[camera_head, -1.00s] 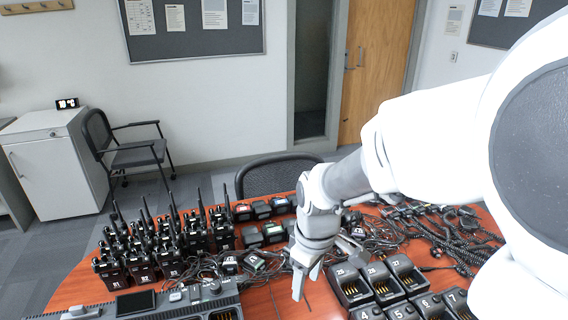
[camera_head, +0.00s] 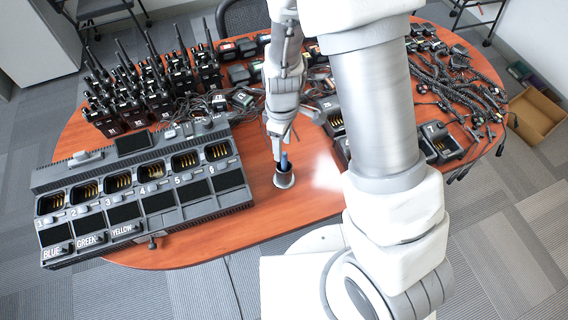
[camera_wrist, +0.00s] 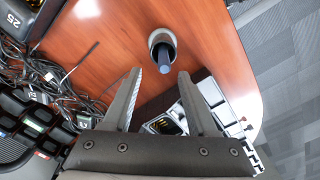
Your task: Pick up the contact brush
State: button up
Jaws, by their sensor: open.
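The contact brush (camera_head: 284,160) shows as a blue handle standing up out of a small metal cup (camera_head: 284,181) on the wooden table. In the wrist view the brush (camera_wrist: 165,66) points toward the camera from the cup (camera_wrist: 157,36), and its bristle end is hidden inside. My gripper (camera_head: 283,142) is open, pointing down just above and behind the brush in the head view. In the wrist view my gripper (camera_wrist: 160,74) has its fingers spread, with the brush tip slightly beyond and between the fingertips, nothing held.
A long six-slot charger (camera_head: 145,190) lies left of the cup. Upright radios (camera_head: 150,85) stand behind it. Cables and coiled-cord microphones (camera_head: 455,85) cover the right side. Single chargers (camera_head: 440,143) sit partly behind my arm. Bare tabletop (camera_head: 245,215) surrounds the cup's front.

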aim_at(284, 160)
jog(key=f, duration=0.5)
jog(key=shift+s+d, duration=0.2)
jog(key=shift+s, duration=0.2)
jog(key=shift+f, duration=0.7)
grip_shut()
